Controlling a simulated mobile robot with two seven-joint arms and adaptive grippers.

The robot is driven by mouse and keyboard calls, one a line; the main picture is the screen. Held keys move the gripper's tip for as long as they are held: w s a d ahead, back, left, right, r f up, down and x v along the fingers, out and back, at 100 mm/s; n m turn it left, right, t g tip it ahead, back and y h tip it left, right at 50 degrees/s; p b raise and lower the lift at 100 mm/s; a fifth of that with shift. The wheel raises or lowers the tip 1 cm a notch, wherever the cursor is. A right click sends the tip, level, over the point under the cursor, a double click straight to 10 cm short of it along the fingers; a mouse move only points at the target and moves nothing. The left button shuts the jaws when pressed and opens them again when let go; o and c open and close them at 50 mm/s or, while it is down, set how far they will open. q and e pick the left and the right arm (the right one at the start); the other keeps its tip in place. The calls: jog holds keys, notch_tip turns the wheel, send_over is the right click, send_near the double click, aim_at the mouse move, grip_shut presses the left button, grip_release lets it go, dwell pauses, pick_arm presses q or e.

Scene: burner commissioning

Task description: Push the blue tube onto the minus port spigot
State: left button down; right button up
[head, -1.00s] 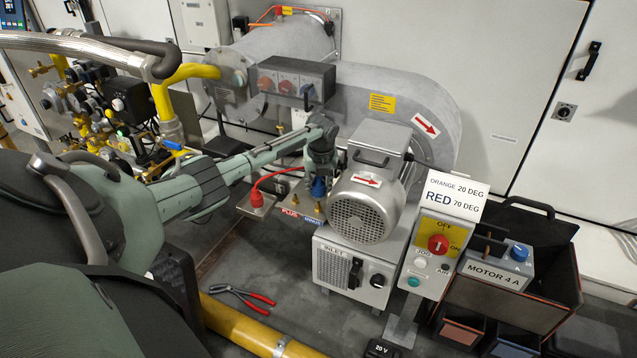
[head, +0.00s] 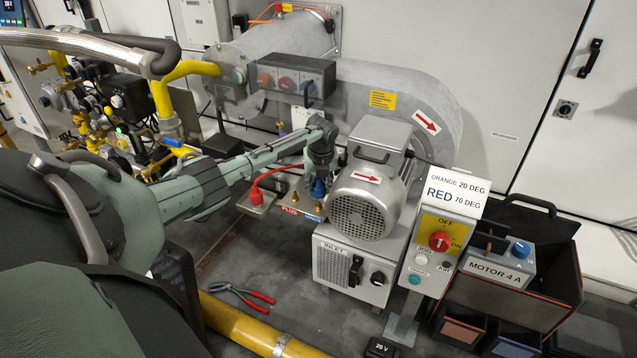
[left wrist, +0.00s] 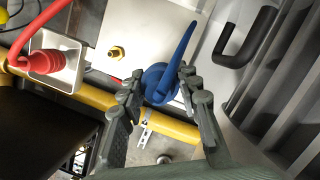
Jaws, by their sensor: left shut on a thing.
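My left gripper (head: 319,176) points down over the small port plate beside the motor. It is shut on the blue tube (head: 318,188); the left wrist view shows the blue tube (left wrist: 160,80) between the fingers (left wrist: 162,84). The minus port spigot (head: 318,206) is brass and shows just below the blue tube end, above the blue minus label (head: 312,219). I cannot tell whether the tube is on it or just above it. The other brass spigot (left wrist: 117,52), by the red plus label (head: 290,211), is bare. My right gripper is not in view.
A red tube end (left wrist: 48,62) lies in a pale holder (left wrist: 70,78) left of the port plate. The grey motor (head: 367,200) stands close on the right. Red-handled pliers (head: 245,294) and a yellow pipe (head: 240,322) are on the floor side. The switch post (head: 437,240) stands further right.

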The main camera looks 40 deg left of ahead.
pick_arm(q)
jog(key=shift+f+b, duration=0.85)
jog(key=shift+f, duration=0.55)
jog(key=c, duration=1)
grip_release()
jog(key=v, duration=1.2)
jog(key=shift+s, duration=0.1)
